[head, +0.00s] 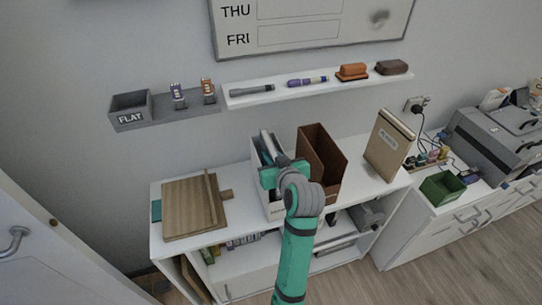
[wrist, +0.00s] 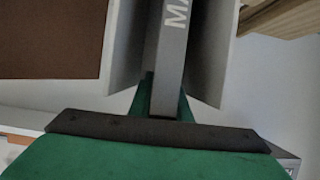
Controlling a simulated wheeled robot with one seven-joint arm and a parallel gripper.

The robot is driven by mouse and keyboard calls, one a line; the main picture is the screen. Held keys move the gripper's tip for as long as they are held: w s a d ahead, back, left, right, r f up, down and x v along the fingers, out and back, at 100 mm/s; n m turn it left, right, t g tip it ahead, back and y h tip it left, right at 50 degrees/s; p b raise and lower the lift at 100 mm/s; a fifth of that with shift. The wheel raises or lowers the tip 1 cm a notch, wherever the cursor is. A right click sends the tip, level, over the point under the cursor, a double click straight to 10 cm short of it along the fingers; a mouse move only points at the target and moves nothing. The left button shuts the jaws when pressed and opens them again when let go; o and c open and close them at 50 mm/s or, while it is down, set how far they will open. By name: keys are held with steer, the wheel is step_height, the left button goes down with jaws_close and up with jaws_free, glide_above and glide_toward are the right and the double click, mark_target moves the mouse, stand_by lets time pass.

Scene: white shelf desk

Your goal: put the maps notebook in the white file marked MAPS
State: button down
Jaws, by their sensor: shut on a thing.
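The maps notebook (wrist: 172,60) shows a grey spine with the letters "MA" in the wrist view. My gripper (wrist: 165,105) is shut on the lower part of that spine, with a green finger on each side. The white file (wrist: 208,55) has pale side walls on both sides of the notebook, so the notebook stands between them, upright. In the head view the white file (head: 256,160) stands on the white desk, and my gripper (head: 271,177) is at its front. My gripper and arm hide much of it, and its label cannot be read. How deep the notebook sits cannot be told.
A brown file (head: 322,165) stands close on the right of the white file. A wooden board (head: 185,210) lies to the left. A tan upright folder (head: 388,145) stands farther right. A wall shelf (head: 300,97) with markers and erasers hangs above.

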steer(key=shift+w, duration=0.1)
steer(key=c, duration=1.9)
jaws_free()
steer(key=shift+f, duration=0.1)
steer(key=shift+w, duration=0.15)
steer(key=shift+r, duration=0.2)
steer(key=v, duration=1.2)
steer(key=shift+f, duration=0.1)
